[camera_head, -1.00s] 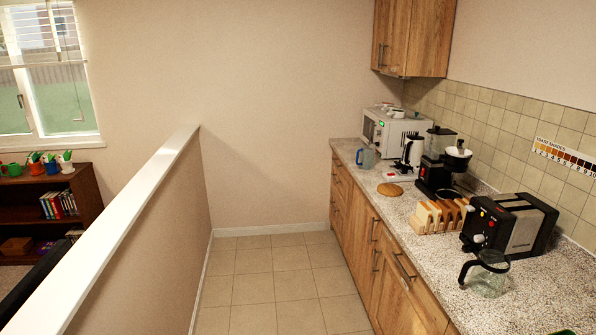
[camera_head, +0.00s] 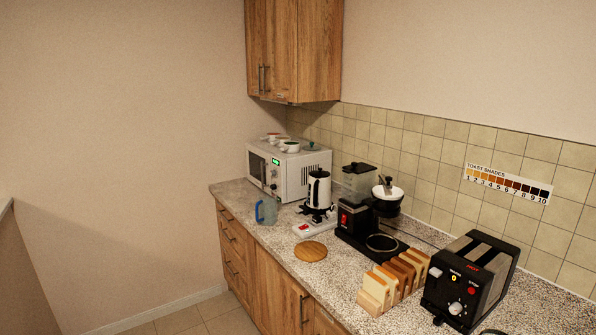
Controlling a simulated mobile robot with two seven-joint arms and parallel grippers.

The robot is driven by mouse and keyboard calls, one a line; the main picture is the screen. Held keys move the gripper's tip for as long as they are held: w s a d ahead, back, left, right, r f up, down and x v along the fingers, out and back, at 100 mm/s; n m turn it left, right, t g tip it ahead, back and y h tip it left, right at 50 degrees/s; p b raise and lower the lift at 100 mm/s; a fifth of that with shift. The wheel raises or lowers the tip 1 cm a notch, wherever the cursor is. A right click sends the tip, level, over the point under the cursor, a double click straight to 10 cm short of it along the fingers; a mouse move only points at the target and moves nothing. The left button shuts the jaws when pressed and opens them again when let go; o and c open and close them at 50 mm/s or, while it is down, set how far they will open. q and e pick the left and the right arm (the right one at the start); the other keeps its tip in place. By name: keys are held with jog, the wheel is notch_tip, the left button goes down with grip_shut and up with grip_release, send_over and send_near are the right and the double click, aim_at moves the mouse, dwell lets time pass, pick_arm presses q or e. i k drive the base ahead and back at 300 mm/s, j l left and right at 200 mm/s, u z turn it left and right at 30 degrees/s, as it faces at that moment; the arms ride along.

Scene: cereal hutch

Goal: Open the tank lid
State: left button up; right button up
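A black coffee maker (camera_head: 345,218) with a red switch stands on the counter. Its see-through water tank (camera_head: 358,182) rises at its back left. A dark lid (camera_head: 361,167) lies on top of the tank and looks shut, though it is small in this view. A white filter basket with a black rim (camera_head: 386,194) sits on the coffee maker's right side, above a round plate. Neither of my grippers is in view.
On the granite counter (camera_head: 340,290) stand a bread rack with slices (camera_head: 392,282), a black toaster (camera_head: 470,282), a round wooden board (camera_head: 310,251), a blue jug (camera_head: 266,210), a white kettle (camera_head: 318,190) and a microwave (camera_head: 290,170) with cups on top. A wall cabinet (camera_head: 293,50) hangs above.

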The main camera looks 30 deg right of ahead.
aim_at(355, 168)
jog(key=i+j+z, duration=0.15)
jog(key=i, duration=0.65)
jog(key=i+j+z, duration=0.1)
jog(key=i, duration=0.7)
